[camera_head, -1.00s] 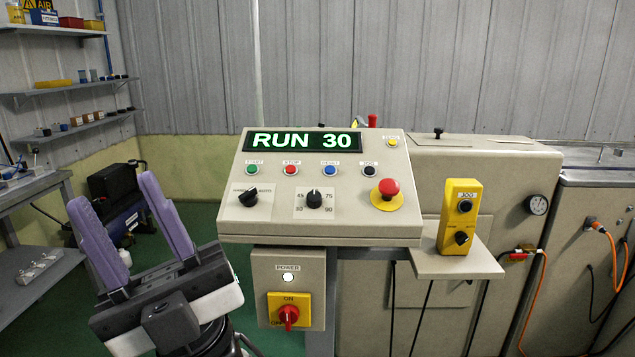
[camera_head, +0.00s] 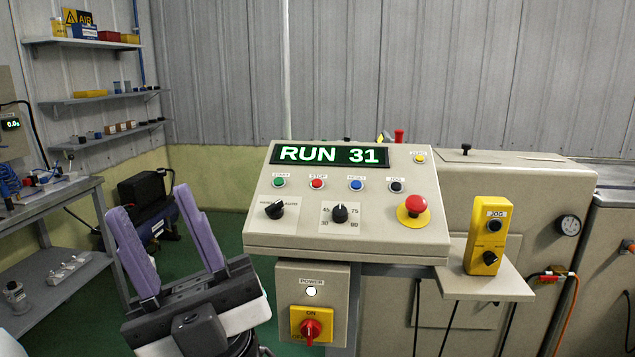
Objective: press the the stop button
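The control panel (camera_head: 345,228) stands in the middle of the view, and its display (camera_head: 330,154) reads RUN 31. The stop button (camera_head: 317,183) is a small red button in the row below the display, between the green start button (camera_head: 279,182) and the blue reset button (camera_head: 356,184). A larger red mushroom button (camera_head: 415,204) on a yellow ring sits at the panel's lower right. My gripper (camera_head: 157,229) is at the lower left, beside the panel and apart from it. Its two purple fingers are spread with nothing between them.
A power box (camera_head: 313,303) with a red rotary switch hangs below the panel. A yellow jog box (camera_head: 487,236) stands on a side shelf to the right. Shelves and a workbench (camera_head: 50,190) are at the left. The space above my gripper looks clear.

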